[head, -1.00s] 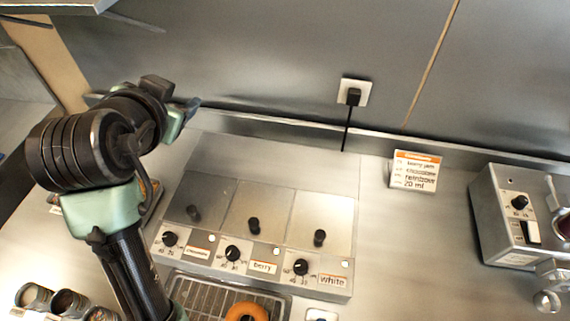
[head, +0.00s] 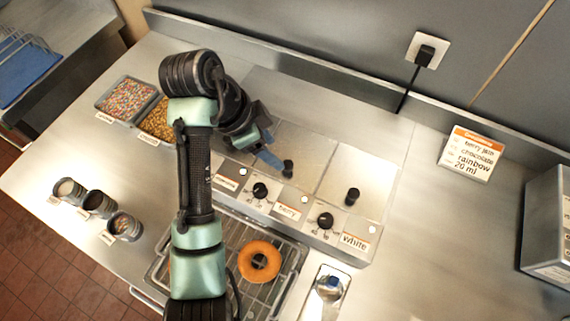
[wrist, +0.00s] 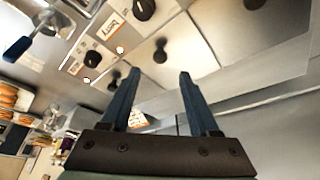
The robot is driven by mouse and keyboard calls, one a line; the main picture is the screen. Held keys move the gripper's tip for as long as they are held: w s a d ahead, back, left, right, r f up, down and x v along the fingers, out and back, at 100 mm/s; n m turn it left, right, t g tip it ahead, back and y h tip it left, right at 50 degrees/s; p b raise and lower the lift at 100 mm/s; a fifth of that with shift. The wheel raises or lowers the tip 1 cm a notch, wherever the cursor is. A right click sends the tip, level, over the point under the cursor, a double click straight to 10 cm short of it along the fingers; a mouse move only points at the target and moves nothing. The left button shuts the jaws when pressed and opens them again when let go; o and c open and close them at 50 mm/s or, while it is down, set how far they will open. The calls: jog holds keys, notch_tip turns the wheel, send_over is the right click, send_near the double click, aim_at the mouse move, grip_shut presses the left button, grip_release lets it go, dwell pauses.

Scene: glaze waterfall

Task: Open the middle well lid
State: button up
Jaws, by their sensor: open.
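The middle well lid (head: 308,151) is a flat metal panel behind the berry label (head: 287,211). It lies flat and looks shut. Its black knob (head: 287,167) stands upright near the front edge. My gripper (head: 268,152) is just left of and behind that knob in the head view. In the wrist view my gripper (wrist: 158,73) is open and empty, and the knob (wrist: 160,50) appears beyond the fingertips, lined up with the gap between them. Contact is not visible. My arm hides most of the left well's lid in the head view.
The white well's lid (head: 362,182) with its own knob is on the right. Control dials line the warmer's front. A donut (head: 259,261) lies on the rack in front. Topping trays (head: 126,98) and small cups are left. A recipe card (head: 471,153) stands right.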

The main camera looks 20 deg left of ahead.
aim_at(287, 164)
jog(key=x, duration=0.7)
jog(key=shift+p, duration=0.4)
grip_shut()
dwell(0.9)
